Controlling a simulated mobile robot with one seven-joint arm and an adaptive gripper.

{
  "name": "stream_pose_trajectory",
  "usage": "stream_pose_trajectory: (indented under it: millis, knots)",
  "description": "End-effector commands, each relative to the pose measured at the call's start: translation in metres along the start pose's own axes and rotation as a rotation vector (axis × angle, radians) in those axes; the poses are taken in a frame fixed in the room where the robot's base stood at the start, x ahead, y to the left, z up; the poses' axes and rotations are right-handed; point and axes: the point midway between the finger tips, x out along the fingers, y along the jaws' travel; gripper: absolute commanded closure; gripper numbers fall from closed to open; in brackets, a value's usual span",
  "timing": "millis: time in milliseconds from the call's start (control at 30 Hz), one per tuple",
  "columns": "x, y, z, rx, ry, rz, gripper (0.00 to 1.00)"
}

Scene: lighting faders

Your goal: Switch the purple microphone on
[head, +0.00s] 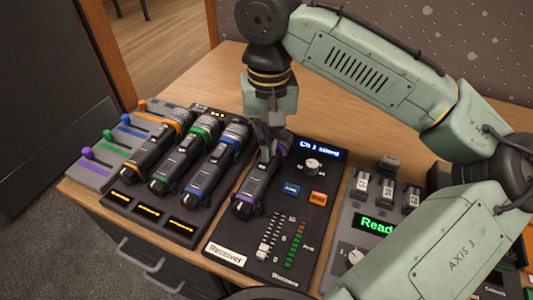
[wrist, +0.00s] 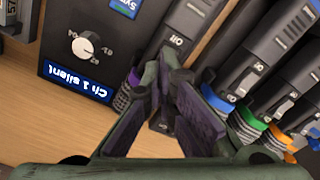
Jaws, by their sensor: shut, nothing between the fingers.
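The purple microphone (head: 254,190) lies on the black receiver board, right of the other microphones. Its dark body also shows in the wrist view (wrist: 188,20), with a small switch area and lettering near the fingertips. The lettering looks like "Off", but the switch position is hard to make out. My gripper (head: 270,150) is shut and empty, pointing down over the microphone's upper part and hiding its head. In the wrist view the fingertips (wrist: 165,62) are close by the switch area; I cannot tell whether they touch. The receiver display (head: 320,148) reads "Ch 1 silent".
Orange (head: 157,144), green (head: 187,155) and blue (head: 217,165) microphones lie close together to the left. The receiver board has a knob (head: 312,163), blue and orange buttons and a fader (head: 264,251). A panel reading "Read..." (head: 377,225) stands right. Bare wood (head: 225,85) is behind.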

Motion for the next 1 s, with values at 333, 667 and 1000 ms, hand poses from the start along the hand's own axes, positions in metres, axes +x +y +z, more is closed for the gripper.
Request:
stream_pose_trajectory:
  millis: [333,667,1000]
  knots:
    - [-0.001,0.0,0.0,-0.001,-0.002,0.0,1.0]
    - [-0.028,0.0,0.0,-0.001,-0.002,0.0,1.0]
    - [-0.054,-0.001,0.0,-0.002,-0.001,-0.001,1.0]
